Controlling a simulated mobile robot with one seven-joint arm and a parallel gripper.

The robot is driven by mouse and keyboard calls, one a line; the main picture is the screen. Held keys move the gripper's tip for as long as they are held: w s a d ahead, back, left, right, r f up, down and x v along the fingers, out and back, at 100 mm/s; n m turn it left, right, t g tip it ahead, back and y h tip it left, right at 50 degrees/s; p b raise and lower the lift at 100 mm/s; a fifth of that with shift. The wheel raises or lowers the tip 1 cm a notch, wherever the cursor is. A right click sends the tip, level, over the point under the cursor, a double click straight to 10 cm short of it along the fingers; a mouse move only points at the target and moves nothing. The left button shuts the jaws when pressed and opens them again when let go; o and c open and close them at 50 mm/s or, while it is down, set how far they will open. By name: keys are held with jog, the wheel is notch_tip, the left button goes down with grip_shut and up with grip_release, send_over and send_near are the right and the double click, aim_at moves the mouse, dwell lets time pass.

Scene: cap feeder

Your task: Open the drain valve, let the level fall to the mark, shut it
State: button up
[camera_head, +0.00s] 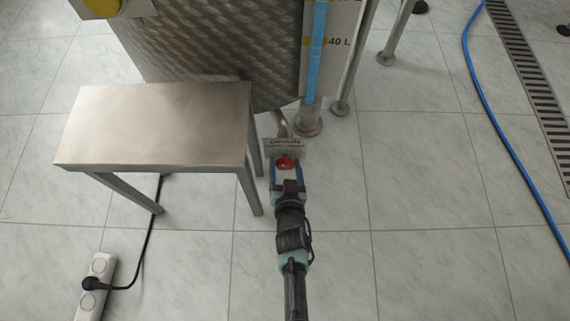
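A red valve handle (286,163) sits low at the tank's foot, just below a grey sign (284,146) that reads DRAIN. My gripper (287,171) is at the handle, with one blue finger on each side of it. I cannot tell whether the fingers touch it. The handle's turn position is too small to read. The sight tube (317,50) on the tank's front shows blue liquid. It runs beside a scale plate (344,62) marked 40 L. The blue column reaches the picture's top edge, so its upper surface is not in view. No flow is visible.
A steel stool (155,125) stands close left of my arm, its right legs near the gripper. Steel tank legs (354,75) stand behind. A power strip (97,287) with a black cable lies lower left. A blue hose (500,135) and floor drain grate (535,85) lie right. Floor between is clear.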

jog(key=c, duration=1)
jog(key=shift+n+h+p, duration=0.6)
jog(key=shift+n+p, duration=0.2)
jog(key=shift+p, duration=0.55)
jog(key=shift+a+r+n+p, duration=0.15)
jog(key=shift+n+p, duration=0.35)
jog(key=shift+p, duration=0.3)
jog(key=shift+o, duration=0.2)
jog(key=shift+f+n+h+p, duration=0.2)
jog(key=shift+n+h+p, duration=0.2)
jog(key=shift+h, duration=0.2)
jog(key=shift+s, duration=0.1)
jog(key=o, duration=1.4)
jog(key=shift+c, duration=0.2)
